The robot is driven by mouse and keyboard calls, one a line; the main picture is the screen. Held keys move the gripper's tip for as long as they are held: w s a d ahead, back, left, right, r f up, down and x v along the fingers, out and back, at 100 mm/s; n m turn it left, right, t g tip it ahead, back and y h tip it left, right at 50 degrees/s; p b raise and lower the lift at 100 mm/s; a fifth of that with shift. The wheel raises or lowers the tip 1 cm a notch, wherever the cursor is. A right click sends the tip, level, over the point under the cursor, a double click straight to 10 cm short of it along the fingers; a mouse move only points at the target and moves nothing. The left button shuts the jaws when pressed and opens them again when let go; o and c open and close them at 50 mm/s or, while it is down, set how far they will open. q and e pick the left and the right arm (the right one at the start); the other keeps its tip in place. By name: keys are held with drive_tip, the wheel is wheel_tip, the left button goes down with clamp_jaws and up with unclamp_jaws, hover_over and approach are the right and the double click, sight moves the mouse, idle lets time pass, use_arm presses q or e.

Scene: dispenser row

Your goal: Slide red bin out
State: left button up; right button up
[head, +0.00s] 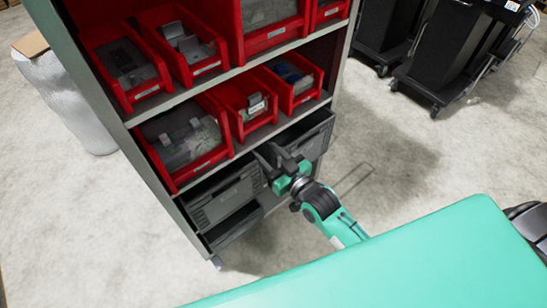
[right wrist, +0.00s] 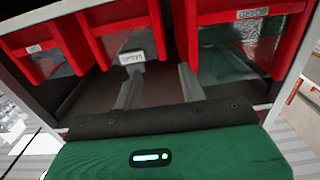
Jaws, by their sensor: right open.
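Several red bins stand in rows on the shelf; which one the task means I cannot tell. In the head view the lower red row holds a large bin (head: 203,163), a middle bin (head: 262,120) and a right bin (head: 302,94). My right gripper (head: 277,163) is below this row, in front of the dark grey bins. In the right wrist view its two grey fingers (right wrist: 158,85) are apart with nothing held between them. Ahead of them are a labelled middle red bin (right wrist: 122,22) and a right red bin (right wrist: 245,42). My left gripper is not in view.
Dark grey bins (head: 225,200) fill the bottom of the shelf unit (head: 105,95), close to my right gripper. More red bins (head: 120,70) stand above. Black wheeled carts (head: 455,50) are at the back right. The floor right of the shelf is clear.

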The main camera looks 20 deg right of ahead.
sight(241, 126)
drive_tip(key=x, duration=1.2)
drive_tip(key=shift+w+p, duration=0.15)
drive_tip(key=shift+p, duration=0.25)
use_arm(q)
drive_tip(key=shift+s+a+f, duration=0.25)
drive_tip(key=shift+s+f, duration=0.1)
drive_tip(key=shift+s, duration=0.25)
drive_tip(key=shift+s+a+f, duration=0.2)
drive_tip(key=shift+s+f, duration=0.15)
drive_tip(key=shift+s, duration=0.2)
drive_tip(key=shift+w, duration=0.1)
use_arm(e)
clamp_jaws()
